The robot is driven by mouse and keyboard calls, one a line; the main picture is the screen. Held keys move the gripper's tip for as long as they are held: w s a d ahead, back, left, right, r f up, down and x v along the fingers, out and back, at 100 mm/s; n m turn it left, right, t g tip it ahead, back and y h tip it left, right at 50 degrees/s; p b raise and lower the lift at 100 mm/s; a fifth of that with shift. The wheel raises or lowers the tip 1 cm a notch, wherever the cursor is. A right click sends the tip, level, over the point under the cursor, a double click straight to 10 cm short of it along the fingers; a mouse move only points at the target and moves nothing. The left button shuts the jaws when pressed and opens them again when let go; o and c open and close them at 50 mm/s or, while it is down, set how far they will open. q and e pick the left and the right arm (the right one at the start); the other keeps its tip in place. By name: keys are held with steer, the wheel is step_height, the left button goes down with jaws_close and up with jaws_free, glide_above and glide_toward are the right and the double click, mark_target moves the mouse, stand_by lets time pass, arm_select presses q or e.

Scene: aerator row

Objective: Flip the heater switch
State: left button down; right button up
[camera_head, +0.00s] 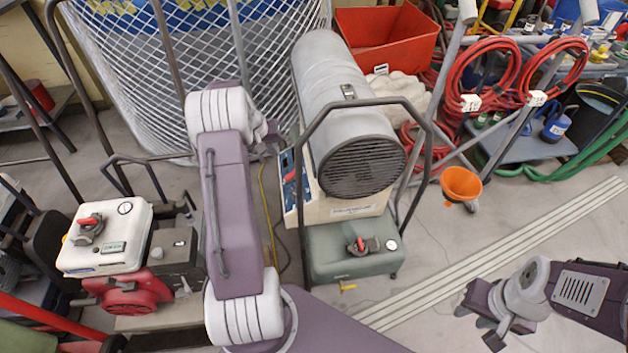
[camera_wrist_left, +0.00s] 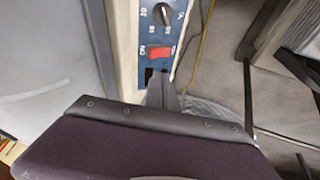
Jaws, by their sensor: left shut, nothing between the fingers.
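The heater (camera_head: 350,110) is a grey cylinder with a dark grille on a beige base and green tank. Its blue control panel (camera_head: 292,185) is on the left side, partly seen in the head view. In the left wrist view the panel carries a red rocker switch (camera_wrist_left: 160,52) below a black knob (camera_wrist_left: 162,14). My left gripper (camera_wrist_left: 161,78) is shut and empty, its fingertips just below the red switch in the picture; I cannot tell whether they touch the panel. In the head view it is mostly hidden behind my wrist. My right gripper (camera_head: 480,318) is far from the heater.
A dark tube frame (camera_head: 303,200) surrounds the heater. A red and white generator (camera_head: 110,240) stands at the left, a wire mesh cage (camera_head: 120,80) behind. Red hoses (camera_head: 490,75) hang on a rack at the right, near an orange funnel (camera_head: 461,184).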

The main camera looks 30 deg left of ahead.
mark_target(291, 175)
arm_select(q)
steer(key=shift+w+a+f, duration=0.4)
steer(key=shift+a+f, duration=0.1)
arm_select(e)
steer(key=shift+s+d+f, duration=0.2)
steer(key=shift+d+f, duration=0.05)
steer(key=shift+f, duration=0.2)
